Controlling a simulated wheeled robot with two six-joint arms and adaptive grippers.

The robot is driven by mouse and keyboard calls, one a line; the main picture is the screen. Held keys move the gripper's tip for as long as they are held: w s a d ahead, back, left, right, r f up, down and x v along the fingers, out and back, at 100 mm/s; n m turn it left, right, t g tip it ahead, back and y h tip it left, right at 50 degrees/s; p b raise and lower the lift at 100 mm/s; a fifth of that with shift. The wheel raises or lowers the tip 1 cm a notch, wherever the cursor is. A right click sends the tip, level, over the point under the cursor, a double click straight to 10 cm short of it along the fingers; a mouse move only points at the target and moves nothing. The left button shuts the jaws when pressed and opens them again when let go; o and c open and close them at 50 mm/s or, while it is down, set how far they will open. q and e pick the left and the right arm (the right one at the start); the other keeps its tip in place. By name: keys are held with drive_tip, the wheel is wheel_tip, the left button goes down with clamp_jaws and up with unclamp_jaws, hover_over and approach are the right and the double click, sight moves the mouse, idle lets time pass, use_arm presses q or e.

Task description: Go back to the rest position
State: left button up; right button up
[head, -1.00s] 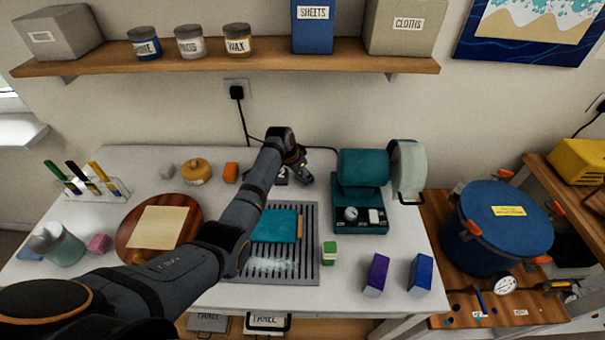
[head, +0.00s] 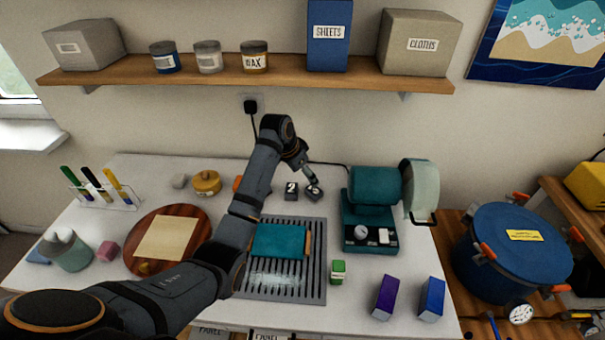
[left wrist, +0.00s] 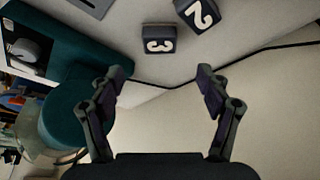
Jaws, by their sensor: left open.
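My left arm reaches in from the left across the white table. My left gripper (head: 309,180) is at the back of the table, just above the dark cube marked 3 (head: 314,192). In the left wrist view its two fingers (left wrist: 160,85) are spread wide with nothing between them. There the cube marked 3 (left wrist: 159,39) lies beyond the fingertips, apart from them. A second dark cube marked 2 (head: 291,191) lies beside it and also shows in the left wrist view (left wrist: 198,14). My right gripper is not in view.
A teal machine (head: 372,207) stands right of the gripper. A grey slotted rack (head: 283,290) holds a teal cloth-like piece (head: 279,241). A round wooden board (head: 196,220) lies left, partly behind my arm. A shelf (head: 240,77) hangs above. A blue pot (head: 512,250) stands at right.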

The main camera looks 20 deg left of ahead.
use_arm(q)
drive_tip(key=shift+v, duration=0.85)
